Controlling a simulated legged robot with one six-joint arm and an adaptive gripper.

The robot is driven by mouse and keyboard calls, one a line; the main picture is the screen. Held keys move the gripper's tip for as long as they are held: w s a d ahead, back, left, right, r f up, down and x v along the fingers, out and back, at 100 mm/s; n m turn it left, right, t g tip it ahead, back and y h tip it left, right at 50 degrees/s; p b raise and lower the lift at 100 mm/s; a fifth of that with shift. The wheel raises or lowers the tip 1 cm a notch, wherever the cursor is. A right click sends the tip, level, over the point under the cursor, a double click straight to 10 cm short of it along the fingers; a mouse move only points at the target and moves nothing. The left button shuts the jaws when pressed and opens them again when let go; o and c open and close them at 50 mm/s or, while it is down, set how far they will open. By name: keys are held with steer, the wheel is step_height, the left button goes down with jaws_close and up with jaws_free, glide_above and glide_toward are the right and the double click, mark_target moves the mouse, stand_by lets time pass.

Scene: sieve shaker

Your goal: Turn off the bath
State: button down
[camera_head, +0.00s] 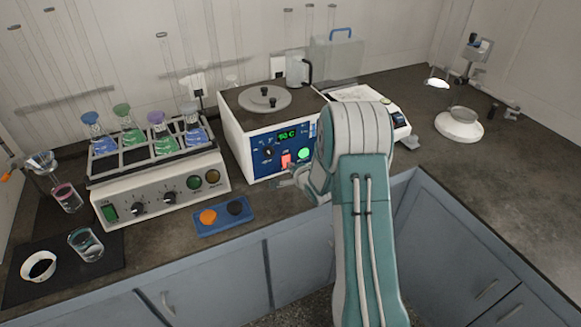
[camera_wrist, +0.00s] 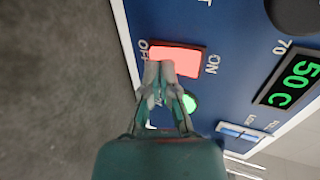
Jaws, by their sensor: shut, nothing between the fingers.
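The bath (camera_head: 262,115) is a white box with a blue front panel, standing on the bench left of my arm. Its panel has a green display, a black knob, a red lit switch (camera_head: 286,160) and a green light (camera_head: 304,153). In the wrist view the red switch (camera_wrist: 175,60) glows between the OFF and ON marks, and the display (camera_wrist: 295,83) reads 50 C. My gripper (camera_wrist: 160,68) is shut and empty, its fingertips over the lower edge of the switch on the OFF side. I cannot tell whether they touch it. In the head view my gripper (camera_head: 292,178) is just before the panel.
A shaker (camera_head: 150,190) with several coloured flasks stands to the left. A blue tray (camera_head: 225,218) with an orange and a dark disc lies in front. A balance (camera_head: 400,120) and a white device (camera_head: 459,126) stand to the right. The right bench is mostly clear.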

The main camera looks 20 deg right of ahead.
steer(key=shift+w, duration=0.15)
steer(key=shift+r, duration=0.8)
